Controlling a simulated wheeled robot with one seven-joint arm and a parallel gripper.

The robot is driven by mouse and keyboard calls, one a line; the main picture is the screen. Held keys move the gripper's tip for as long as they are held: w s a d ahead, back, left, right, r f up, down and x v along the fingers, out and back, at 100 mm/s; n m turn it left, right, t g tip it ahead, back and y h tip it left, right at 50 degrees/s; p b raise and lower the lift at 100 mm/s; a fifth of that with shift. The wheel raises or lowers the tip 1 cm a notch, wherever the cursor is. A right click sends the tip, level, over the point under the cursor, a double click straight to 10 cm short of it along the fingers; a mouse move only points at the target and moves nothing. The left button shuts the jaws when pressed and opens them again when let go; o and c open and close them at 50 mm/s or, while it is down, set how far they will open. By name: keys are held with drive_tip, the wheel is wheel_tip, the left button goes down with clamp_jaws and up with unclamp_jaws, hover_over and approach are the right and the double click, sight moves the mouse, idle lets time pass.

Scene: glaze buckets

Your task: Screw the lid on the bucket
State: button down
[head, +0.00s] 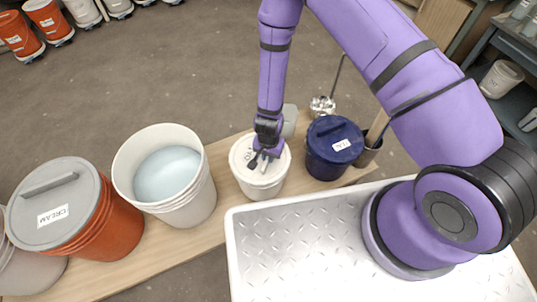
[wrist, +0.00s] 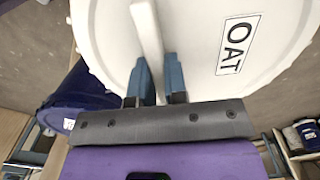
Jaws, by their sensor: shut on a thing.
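A small white bucket (head: 263,189) stands on the wooden bench in the head view. A white lid (head: 241,157) lies over its mouth; I cannot tell whether it is tight. In the wrist view the lid (wrist: 195,30) fills the upper part, with an OAT label (wrist: 238,43) and a raised straight grip bar (wrist: 147,28). My gripper (head: 262,160) points down at the lid from above. In the wrist view my gripper (wrist: 155,65) has one finger on each side of the bar and is shut on it. The gripper hides part of the lid in the head view.
An open white bucket (head: 193,205) of pale blue glaze stands left, beside the orange bucket (head: 112,228) with a grey CREAM lid. A navy lidded bucket (head: 326,162) stands close on the right. A metal plate surface (head: 310,235) lies in front. Floor behind is open.

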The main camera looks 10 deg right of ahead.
drive_tip(key=c, duration=0.6)
unclamp_jaws()
drive_tip(key=shift+r, duration=0.1)
drive_tip(key=shift+r, duration=3.4)
